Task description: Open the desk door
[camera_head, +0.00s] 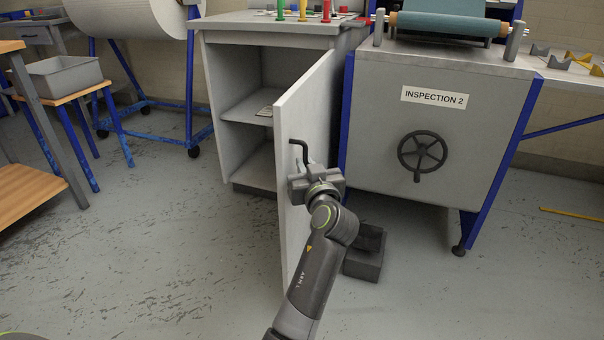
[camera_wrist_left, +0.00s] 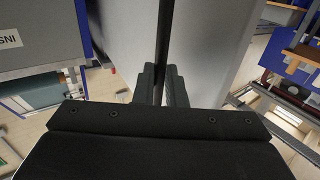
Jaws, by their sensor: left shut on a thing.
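The grey desk (camera_head: 276,30) stands at the upper middle of the head view. Its door (camera_head: 305,112) is swung well out toward me, and the shelves inside show. The black bar handle (camera_head: 304,147) is on the door's face near its free edge. My left gripper (camera_head: 307,170) is shut on the handle. In the left wrist view the dark handle bar (camera_wrist_left: 164,40) runs between the two fingers (camera_wrist_left: 161,84), with the pale door (camera_wrist_left: 213,50) behind it. The door hides part of the cabinet's inside. My right gripper is not in view.
A grey machine (camera_head: 440,115) marked INSPECTION 2, with a black handwheel (camera_head: 422,152), stands close to the right of the door. A dark open box (camera_head: 366,254) is on the floor beside my left arm. The floor (camera_head: 160,250) left of the door is clear.

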